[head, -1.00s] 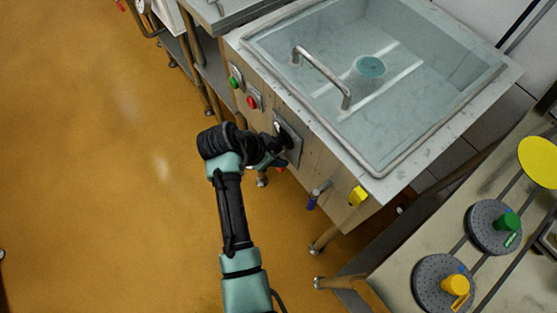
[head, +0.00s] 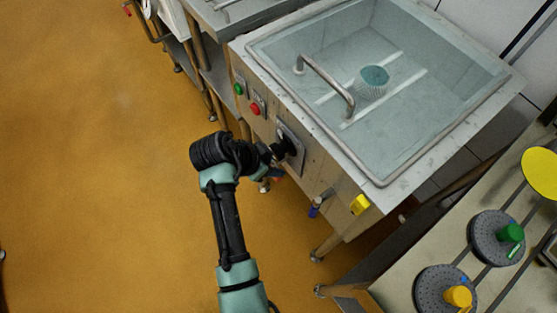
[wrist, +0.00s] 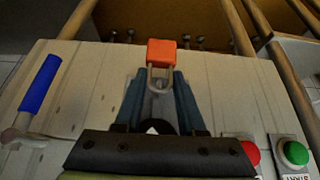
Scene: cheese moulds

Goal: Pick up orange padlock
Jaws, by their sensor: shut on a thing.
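The orange padlock (wrist: 161,52) shows in the wrist view, its body just beyond the fingertips and its metal shackle reaching back between them. My gripper (wrist: 155,84) is shut on the padlock at the shackle. In the head view my gripper (head: 268,158) is beside the front panel of the sink unit, near a black knob on a grey plate (head: 292,150). Only a small orange-red bit of the padlock (head: 278,179) shows there, below the gripper. I cannot tell whether the padlock still touches the panel.
The sink unit (head: 470,125) has green (head: 239,89) and red (head: 255,110) buttons, a blue-handled valve (head: 315,207) and a yellow part (head: 360,204) on its front. A table (head: 393,290) with round grey discs stands at lower right.

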